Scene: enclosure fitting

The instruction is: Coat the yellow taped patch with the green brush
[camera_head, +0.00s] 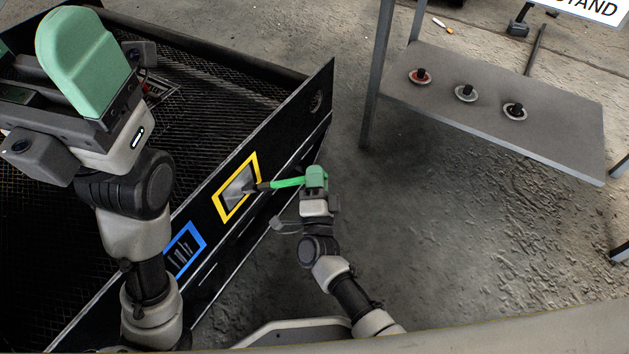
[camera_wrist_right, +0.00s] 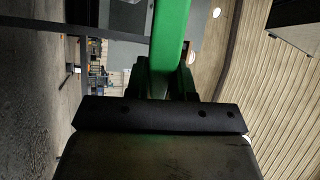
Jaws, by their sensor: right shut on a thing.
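The yellow taped patch (camera_head: 221,210) is a yellow frame on the black side panel of the enclosure (camera_head: 290,135). Grey coating shows on part of the area inside it. The green brush (camera_head: 287,183) points left from my right gripper (camera_head: 314,183), its dark tip at the right part of the patch; whether it touches cannot be told. My right gripper is shut on the brush, whose green handle (camera_wrist_right: 168,40) also shows in the right wrist view. My left gripper (camera_head: 80,60) is raised at upper left above the enclosure; its fingers' opening is unclear.
A blue taped patch (camera_head: 184,250) with light streaks inside sits lower left on the same panel. A grey stand (camera_head: 490,95) at right bears three small round discs (camera_head: 466,93). The concrete floor between is clear.

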